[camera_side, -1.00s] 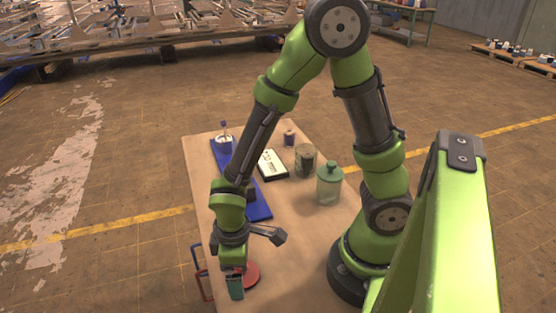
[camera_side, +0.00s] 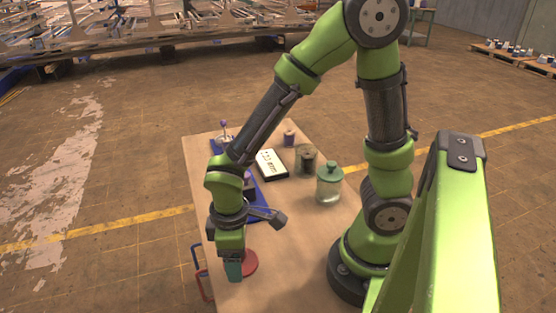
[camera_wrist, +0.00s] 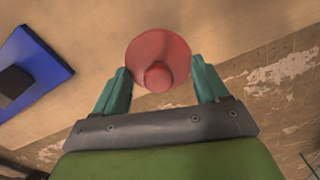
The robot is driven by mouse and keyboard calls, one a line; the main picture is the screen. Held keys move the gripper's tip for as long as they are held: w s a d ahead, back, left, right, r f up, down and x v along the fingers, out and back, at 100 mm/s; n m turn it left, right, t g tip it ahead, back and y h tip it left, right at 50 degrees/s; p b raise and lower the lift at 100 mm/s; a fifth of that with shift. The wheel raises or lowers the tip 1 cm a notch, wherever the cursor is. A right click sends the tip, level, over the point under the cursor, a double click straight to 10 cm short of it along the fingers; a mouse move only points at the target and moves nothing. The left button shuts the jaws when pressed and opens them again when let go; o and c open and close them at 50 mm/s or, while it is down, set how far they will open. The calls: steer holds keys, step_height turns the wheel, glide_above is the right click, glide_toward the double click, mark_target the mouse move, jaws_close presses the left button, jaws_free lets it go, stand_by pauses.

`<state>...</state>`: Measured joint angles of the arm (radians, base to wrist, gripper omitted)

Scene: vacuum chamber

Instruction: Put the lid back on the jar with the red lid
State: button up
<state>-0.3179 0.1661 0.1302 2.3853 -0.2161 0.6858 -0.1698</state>
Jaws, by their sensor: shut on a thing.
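The red lid (camera_side: 251,262) is a round disc with a knob in the middle. It also shows in the wrist view (camera_wrist: 158,45), between the teal fingers. My gripper (camera_side: 234,272) is shut on the lid, low over the near-left part of the table. The arm and fingers hide part of the lid in the side view. A dark, brownish jar (camera_side: 306,160) stands farther back; I cannot tell whether its top is open. A clear glass jar (camera_side: 328,186) with a green knobbed lid (camera_side: 329,170) stands to its right.
A blue board (camera_side: 262,205) with a dark block lies behind my gripper; it also shows in the wrist view (camera_wrist: 35,62). A black-and-white tray (camera_side: 271,163) and a purple spool (camera_side: 289,138) are farther back. Red and blue frames (camera_side: 203,284) stand at the table's left edge. The near table is bare.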

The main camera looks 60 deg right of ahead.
steer(key=r, duration=0.5)
steer(key=shift+w+d+r, duration=0.15)
steer(key=shift+d+r, duration=0.05)
steer(key=shift+d, duration=0.1)
steer(key=w+d+r+m, duration=0.1)
steer(key=w+d+m, duration=0.25)
steer(key=d, duration=0.65)
steer(key=w+d+m, duration=0.3)
steer(key=d+m, duration=0.2)
steer(key=d, duration=0.4)
steer(key=s+d+r+m, duration=0.25)
steer(key=d+m, duration=0.25)
steer(key=d, duration=0.6)
steer(key=s+d+r+m, duration=0.2)
steer(key=s+d+m, duration=0.25)
steer(key=d, duration=0.65)
steer(key=shift+w+f, duration=0.2)
steer(key=shift+f, duration=1.3)
steer(key=shift+w+f, duration=0.15)
steer(key=shift+f, duration=1.35)
steer(key=shift+f, duration=0.2)
steer(key=o, duration=1)
